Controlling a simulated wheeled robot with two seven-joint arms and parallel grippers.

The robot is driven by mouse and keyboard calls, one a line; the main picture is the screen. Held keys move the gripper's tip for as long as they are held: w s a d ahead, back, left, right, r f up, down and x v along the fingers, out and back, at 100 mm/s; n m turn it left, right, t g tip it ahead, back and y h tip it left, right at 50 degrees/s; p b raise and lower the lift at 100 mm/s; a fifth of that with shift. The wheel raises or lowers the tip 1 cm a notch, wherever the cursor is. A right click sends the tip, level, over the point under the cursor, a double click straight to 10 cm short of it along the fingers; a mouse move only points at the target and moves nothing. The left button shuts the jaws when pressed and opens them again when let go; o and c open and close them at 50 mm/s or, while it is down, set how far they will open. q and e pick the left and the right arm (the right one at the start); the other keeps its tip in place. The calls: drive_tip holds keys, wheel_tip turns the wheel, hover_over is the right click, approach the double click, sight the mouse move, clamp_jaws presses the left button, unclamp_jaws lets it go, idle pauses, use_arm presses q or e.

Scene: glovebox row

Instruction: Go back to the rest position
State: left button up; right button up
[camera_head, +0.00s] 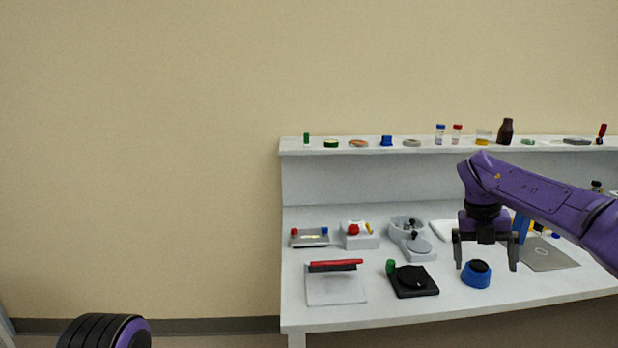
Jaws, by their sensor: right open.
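My right gripper (485,256) hangs from my purple right arm, which comes in from the right edge over the white bench (383,314). Its two dark fingers point down and stand apart, with nothing between them that I can make out. A blue round thing with a dark top (476,274) is on the bench at the height of the fingertips in the picture. I cannot tell how far above it the fingers are. My left gripper is not in view; only a dark ribbed, purple-edged part of me shows at the bottom left.
The bench holds a black device with a green knob (413,281), a red-handled tray (335,284), several small instruments and a grey mat (548,254). A raised shelf (365,149) carries bottles, vials and lids. Left of the bench is bare wall and free room.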

drive_tip(key=s+f+n+t+h, duration=0.3)
drive_tip(key=s+f+n+h, duration=0.2)
drive_tip(key=f+n, duration=0.7)
drive_tip(key=s+f+n+t+h, duration=0.35)
drive_tip(key=f+n, duration=0.35)
drive_tip(key=f, duration=1)
drive_tip(key=s+a+f+n+g+y, duration=0.1)
drive_tip(key=s+a+f+n+y, duration=0.25)
drive_tip(key=s, duration=0.65)
drive_tip(key=s+a+f+n+g+y, duration=0.1)
drive_tip(key=s+f+n+y, duration=0.1)
drive_tip(key=s+f+n, duration=0.6)
drive_tip(key=s+a+f+n+y, duration=0.1)
drive_tip(key=s+a+n+y, duration=0.2)
drive_tip(key=s, duration=0.9)
wheel_tip(320, 180, down, 8)
drive_tip(key=b, duration=0.8)
drive_tip(key=shift+s+n+h, duration=0.15)
drive_tip(key=shift+n+h, duration=0.2)
drive_tip(key=shift+h, duration=0.05)
drive_tip(key=shift+r, duration=0.1)
